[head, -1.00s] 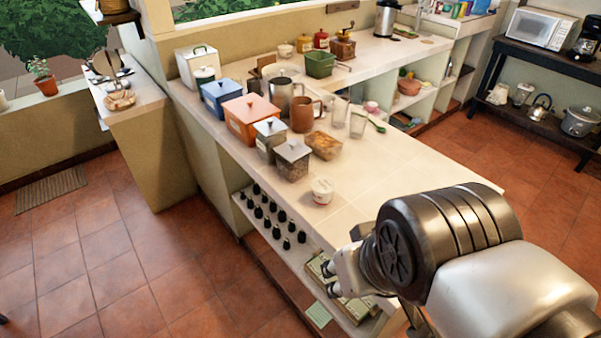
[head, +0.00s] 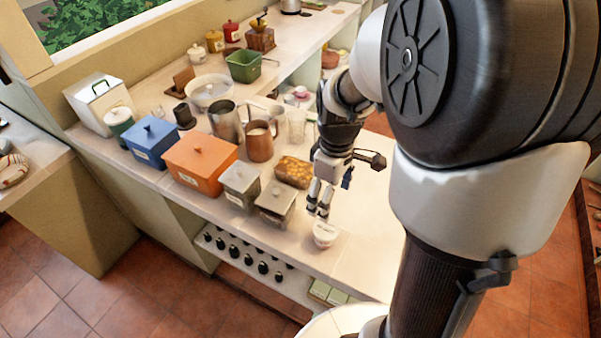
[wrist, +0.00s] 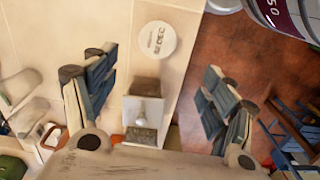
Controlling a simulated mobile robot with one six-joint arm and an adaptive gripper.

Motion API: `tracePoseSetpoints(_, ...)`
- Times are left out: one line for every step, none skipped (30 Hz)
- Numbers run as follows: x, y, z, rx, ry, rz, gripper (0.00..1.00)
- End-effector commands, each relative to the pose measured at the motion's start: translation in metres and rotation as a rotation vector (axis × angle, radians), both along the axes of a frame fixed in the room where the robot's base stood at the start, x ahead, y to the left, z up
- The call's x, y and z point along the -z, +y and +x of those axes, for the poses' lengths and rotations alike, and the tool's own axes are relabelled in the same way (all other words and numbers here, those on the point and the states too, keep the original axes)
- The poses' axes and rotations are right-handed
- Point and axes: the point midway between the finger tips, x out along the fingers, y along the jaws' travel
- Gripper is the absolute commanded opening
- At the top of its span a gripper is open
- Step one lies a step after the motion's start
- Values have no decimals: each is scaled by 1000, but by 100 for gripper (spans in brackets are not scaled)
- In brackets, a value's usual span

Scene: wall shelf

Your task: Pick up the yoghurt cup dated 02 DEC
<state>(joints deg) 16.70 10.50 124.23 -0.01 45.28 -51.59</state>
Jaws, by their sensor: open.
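The yoghurt cup (head: 325,234) is small and white and stands upright near the front edge of the counter. In the wrist view its round white lid (wrist: 156,40) reads 02 DEC. My gripper (head: 319,208) points down just above and behind the cup in the head view. In the wrist view my gripper (wrist: 156,74) has its two fingers wide apart, with nothing held between them. The lid shows beyond the fingertips, toward the top of the picture. Nothing hides the lid there.
A lidded canister (head: 275,204) stands close left of the cup; its knobbed lid (wrist: 146,112) shows between my fingers. Behind it are a grey canister (head: 240,182), an orange box (head: 200,160) and a filled dish (head: 293,172). The counter right of the cup looks clear.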

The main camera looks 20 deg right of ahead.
Motion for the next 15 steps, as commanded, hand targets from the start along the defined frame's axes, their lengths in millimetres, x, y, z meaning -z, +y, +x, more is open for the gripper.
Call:
tracePoseSetpoints(16, 0, -1, 0, 5, 2, 77)
tracePoseSetpoints(23, 1, -1, 0, 6, 1, 77)
tracePoseSetpoints(32, 1, -2, 0, 6, 1, 77)
tracePoseSetpoints(39, 1, -2, 1, 6, 2, 77)
tracePoseSetpoints(45, 1, -1, 1, 5, 2, 77)
tracePoseSetpoints(54, 1, -1, 1, 5, 2, 77)
tracePoseSetpoints(61, 1, -1, 1, 5, 2, 77)
tracePoseSetpoints(67, 1, -1, 1, 5, 2, 77)
tracePoseSetpoints(75, 1, -1, 1, 5, 2, 77)
tracePoseSetpoints(81, 1, -1, 1, 5, 2, 77)
tracePoseSetpoints(86, 1, -1, 1, 3, 1, 77)
tracePoseSetpoints(91, 0, -1, 1, 3, 1, 77)
tracePoseSetpoints(95, 0, -1, 1, 3, 0, 77)
tracePoseSetpoints(98, 0, -1, 1, 2, 1, 77)
tracePoseSetpoints(101, 0, 0, 1, 1, 0, 77)
